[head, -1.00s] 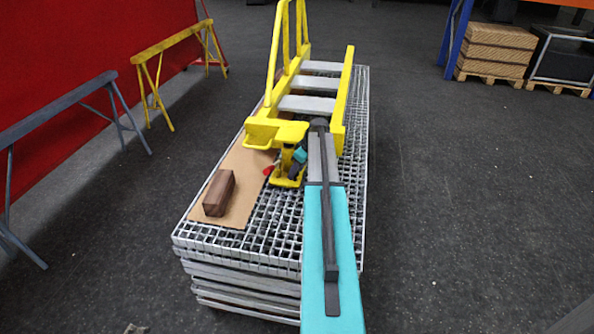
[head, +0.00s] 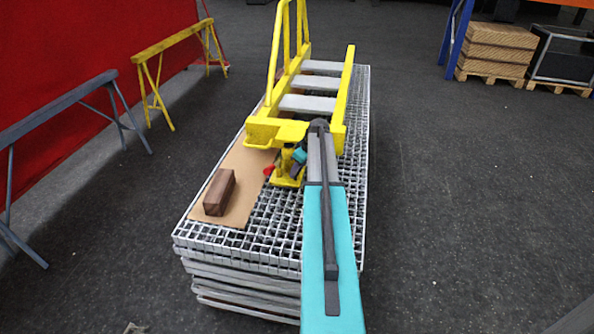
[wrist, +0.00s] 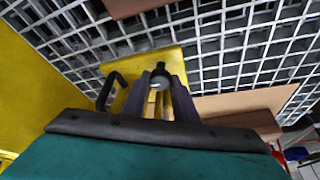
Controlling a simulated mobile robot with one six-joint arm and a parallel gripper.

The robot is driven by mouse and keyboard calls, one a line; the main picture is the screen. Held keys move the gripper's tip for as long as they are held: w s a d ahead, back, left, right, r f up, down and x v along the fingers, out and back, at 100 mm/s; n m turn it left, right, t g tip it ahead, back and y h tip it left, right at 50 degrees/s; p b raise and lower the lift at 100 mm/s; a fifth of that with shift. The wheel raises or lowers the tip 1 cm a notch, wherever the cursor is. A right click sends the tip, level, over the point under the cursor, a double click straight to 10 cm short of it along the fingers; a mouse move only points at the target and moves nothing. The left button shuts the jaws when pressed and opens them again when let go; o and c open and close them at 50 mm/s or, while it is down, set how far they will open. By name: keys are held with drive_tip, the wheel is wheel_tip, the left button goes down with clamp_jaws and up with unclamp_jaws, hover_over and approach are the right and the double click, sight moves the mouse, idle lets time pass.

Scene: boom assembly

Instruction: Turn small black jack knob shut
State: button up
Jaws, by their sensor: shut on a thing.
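The yellow jack (head: 287,181) stands on the grating below the yellow boom end in the head view, partly hidden by my wrist. In the wrist view its yellow base (wrist: 172,56) lies flat behind the fingers. The small black knob (wrist: 160,70) shows between the fingertips of my gripper (wrist: 160,80). My gripper is shut on the knob. A black bent handle (wrist: 104,92) is just left of the fingers. In the head view my teal wrist (head: 299,157) is close beside the jack, and the knob cannot be made out there.
The yellow boom frame (head: 345,95) with grey rungs lies on the grating stack (head: 275,234). A brown block (head: 219,192) sits on a cardboard sheet (head: 243,190) to the left. A small red part (head: 268,170) is beside the jack.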

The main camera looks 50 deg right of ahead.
drive_tip(key=m, duration=0.1)
drive_tip(key=m+h, duration=0.1)
drive_tip(key=m, duration=0.2)
drive_tip(key=shift+a+h, duration=0.25)
drive_tip(key=shift+h, duration=0.05)
drive_tip(key=m, duration=0.2)
drive_tip(key=m+g+h, duration=0.1)
drive_tip(key=m, duration=0.1)
drive_tip(key=shift+w+a+m+h, duration=0.1)
drive_tip(key=shift+a+m+h, duration=0.05)
drive_tip(key=shift+m+h, duration=0.2)
drive_tip(key=m+g+h, duration=0.1)
drive_tip(key=m, duration=0.2)
drive_tip(key=shift+w+a+m, duration=0.1)
drive_tip(key=shift+w+m, duration=0.05)
drive_tip(key=shift+m, duration=0.1)
drive_tip(key=shift+m+g+h, duration=0.2)
drive_tip(key=shift+m+g, duration=0.3)
drive_tip(key=shift+m, duration=0.85)
drive_tip(key=shift+m+g+h, duration=0.15)
drive_tip(key=shift+m+g, duration=0.35)
drive_tip(key=shift+m, duration=0.85)
drive_tip(key=shift+w, duration=0.1)
drive_tip(key=o, duration=1)
drive_tip(key=shift+r, duration=0.1)
drive_tip(key=b+v, duration=0.1)
drive_tip(key=v, duration=1.2)
drive_tip(key=shift+a+r, duration=0.15)
drive_tip(key=shift+r, duration=0.1)
